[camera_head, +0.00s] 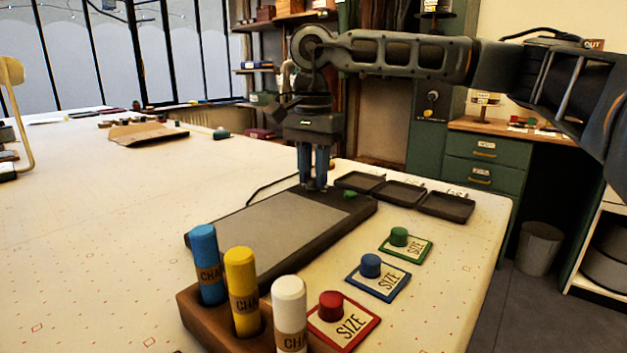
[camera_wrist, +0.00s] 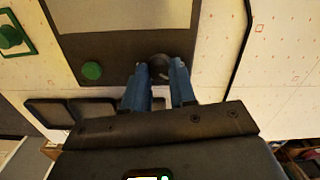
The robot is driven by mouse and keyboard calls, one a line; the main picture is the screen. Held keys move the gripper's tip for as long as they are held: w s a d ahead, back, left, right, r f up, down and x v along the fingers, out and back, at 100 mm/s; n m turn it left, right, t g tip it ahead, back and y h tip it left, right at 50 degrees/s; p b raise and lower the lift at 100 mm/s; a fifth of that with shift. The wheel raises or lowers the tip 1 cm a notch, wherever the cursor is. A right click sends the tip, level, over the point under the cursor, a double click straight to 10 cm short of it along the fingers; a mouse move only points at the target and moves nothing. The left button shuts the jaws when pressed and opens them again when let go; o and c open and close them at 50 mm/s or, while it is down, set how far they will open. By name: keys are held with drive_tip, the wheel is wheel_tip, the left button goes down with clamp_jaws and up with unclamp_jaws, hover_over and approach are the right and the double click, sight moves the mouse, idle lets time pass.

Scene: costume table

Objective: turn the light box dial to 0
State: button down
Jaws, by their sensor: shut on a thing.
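The light box (camera_head: 270,228) is a dark, flat box with a grey panel, lying on the table; its panel also shows in the wrist view (camera_wrist: 120,14). The dial (camera_wrist: 159,63) is a dark round knob on the box's dark border. My gripper (camera_head: 314,186) points straight down over the far edge of the box. In the wrist view its blue fingers (camera_wrist: 159,70) are shut on the dial, one on each side. The fingers hide the dial in the head view. No scale or number is readable. A green knob (camera_wrist: 91,70) sits beside the dial on the same border.
Dark shallow trays (camera_head: 402,192) lie just beyond the box. Red, blue and green knobs on SIZE cards (camera_head: 393,280) line its right side. A wooden block (camera_head: 210,322) holding upright chalk sticks stands in front. The table's left side is largely clear.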

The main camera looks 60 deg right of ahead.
sight(313, 178)
drive_tip(key=n+b, duration=0.1)
drive_tip(key=n, duration=0.2)
drive_tip(key=shift+n, duration=0.3)
drive_tip(key=shift+n+b, duration=0.45)
drive_tip(key=shift+n, duration=1.25)
drive_tip(key=c, duration=0.9)
unclamp_jaws()
drive_tip(key=shift+r+p, duration=0.55)
drive_tip(key=shift+r, duration=3.35)
